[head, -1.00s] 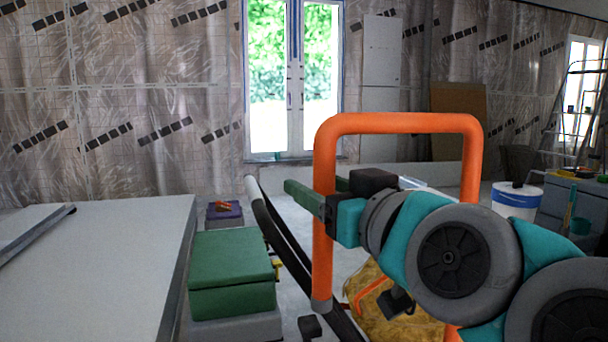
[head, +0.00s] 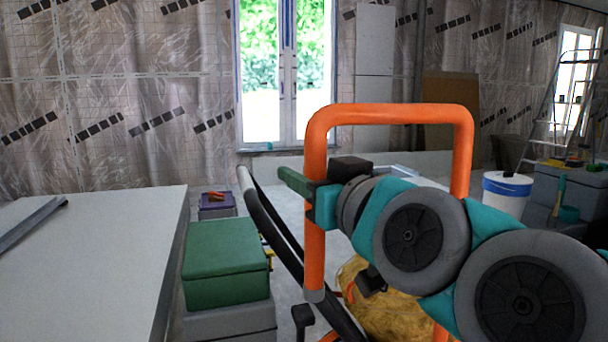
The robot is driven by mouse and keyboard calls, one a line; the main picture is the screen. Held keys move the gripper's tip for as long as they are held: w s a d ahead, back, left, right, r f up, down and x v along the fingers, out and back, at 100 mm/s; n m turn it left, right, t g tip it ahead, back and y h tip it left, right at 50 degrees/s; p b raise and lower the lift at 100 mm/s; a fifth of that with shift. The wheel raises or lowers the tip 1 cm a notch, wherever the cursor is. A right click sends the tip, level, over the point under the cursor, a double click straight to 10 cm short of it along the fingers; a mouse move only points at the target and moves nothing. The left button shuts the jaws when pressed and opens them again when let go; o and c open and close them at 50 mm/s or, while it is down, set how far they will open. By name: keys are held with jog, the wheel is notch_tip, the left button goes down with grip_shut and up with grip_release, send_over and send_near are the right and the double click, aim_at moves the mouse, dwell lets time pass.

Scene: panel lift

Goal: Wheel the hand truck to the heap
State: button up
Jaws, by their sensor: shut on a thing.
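The hand truck shows as a tall orange tubular handle frame (head: 390,114) in front of me, upright, its lower part cut off by the bottom edge. My gripper (head: 308,192) is shut on the frame's left upright, below its top bend; one green finger pokes out to the left of the tube. My arm crosses the frame's opening from the right and hides part of it. A lumpy yellow-brown mass (head: 393,316) lies on the floor beyond the frame, partly hidden by my arm; I cannot tell whether it is the heap.
A large pale panel-topped table (head: 90,260) fills the left. Beside it stand a green box (head: 226,262) on a grey one and a purple box (head: 217,203). Black curved bars (head: 275,235) rise left of the frame. A white bucket (head: 506,190) and stepladder (head: 560,110) stand right.

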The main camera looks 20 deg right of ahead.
grip_shut()
dwell(0.8)
